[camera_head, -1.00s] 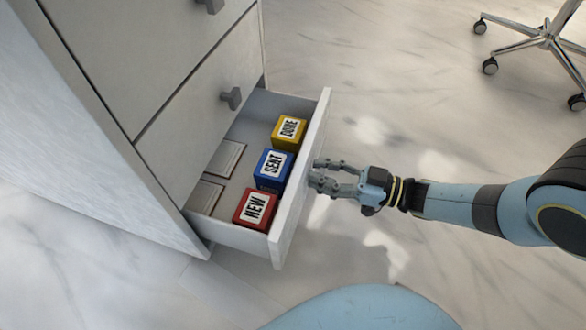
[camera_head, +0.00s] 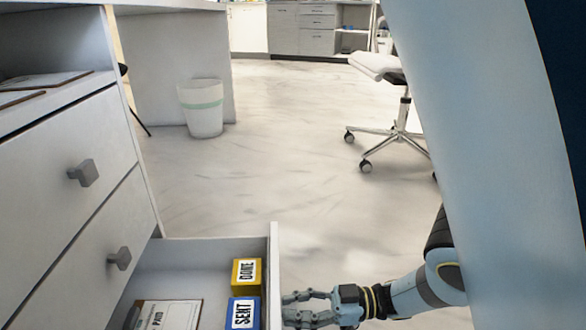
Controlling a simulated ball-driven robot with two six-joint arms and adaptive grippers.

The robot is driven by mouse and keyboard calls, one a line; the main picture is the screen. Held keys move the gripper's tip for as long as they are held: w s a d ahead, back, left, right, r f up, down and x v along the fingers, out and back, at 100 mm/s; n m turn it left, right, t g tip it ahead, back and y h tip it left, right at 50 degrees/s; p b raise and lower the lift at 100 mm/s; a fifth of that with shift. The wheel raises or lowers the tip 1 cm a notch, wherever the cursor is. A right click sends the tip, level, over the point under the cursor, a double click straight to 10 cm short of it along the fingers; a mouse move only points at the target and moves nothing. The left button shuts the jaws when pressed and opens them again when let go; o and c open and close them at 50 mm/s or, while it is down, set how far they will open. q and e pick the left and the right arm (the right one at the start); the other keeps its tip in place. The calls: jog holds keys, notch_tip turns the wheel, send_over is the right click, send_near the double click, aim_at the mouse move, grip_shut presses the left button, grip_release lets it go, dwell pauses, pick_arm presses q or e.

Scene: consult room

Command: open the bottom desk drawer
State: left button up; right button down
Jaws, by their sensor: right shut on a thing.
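The bottom desk drawer (camera_head: 274,262) stands pulled out from the desk unit at the lower left, its inside open to view. My right gripper (camera_head: 288,308) is at the outer side of the drawer's front panel, its fingers shut on the drawer's handle. The handle itself is hidden behind the fingers and the panel. My left gripper is not in view.
Two closed drawers with grey handles (camera_head: 84,173) (camera_head: 120,258) are above the open one. A white bin (camera_head: 201,108) stands by the desk further back. A wheeled chair (camera_head: 385,70) is at the upper right. The marble floor between is clear.

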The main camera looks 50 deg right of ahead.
jog(key=shift+w+r, duration=0.2)
jog(key=shift+r, duration=0.1)
jog(key=c, duration=1.3)
grip_release()
jog(key=o, duration=0.3)
jog(key=shift+s, duration=0.15)
jog(key=shift+f, duration=0.1)
jog(key=shift+s+r, duration=0.1)
jog(key=shift+r, duration=0.35)
notch_tip(320, 180, up, 9)
jog(key=shift+r, duration=0.2)
